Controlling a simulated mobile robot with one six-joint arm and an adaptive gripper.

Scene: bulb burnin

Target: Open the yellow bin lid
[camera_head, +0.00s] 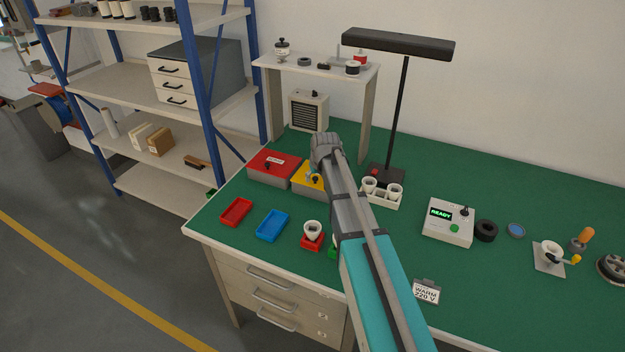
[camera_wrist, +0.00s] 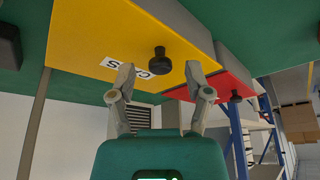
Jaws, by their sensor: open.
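The yellow bin lid (camera_head: 307,181) is at the back of the green bench and looks shut, partly hidden by my arm. In the wrist view the yellow lid (camera_wrist: 105,38) fills the upper left, with a black knob (camera_wrist: 160,63) and a white label (camera_wrist: 127,67). My gripper (camera_wrist: 160,76) is open, its two fingers apart on either side of the knob's line. The knob appears just beyond the fingertips, with no visible contact. In the head view my gripper (camera_head: 317,172) is over the yellow bin.
A red-lidded bin (camera_head: 273,163) stands directly left of the yellow one. A red tray (camera_head: 236,212) and a blue tray (camera_head: 272,226) lie in front. A white cup holder (camera_head: 380,198) and black lamp (camera_head: 388,174) stand at right. A small shelf (camera_head: 318,68) rises behind.

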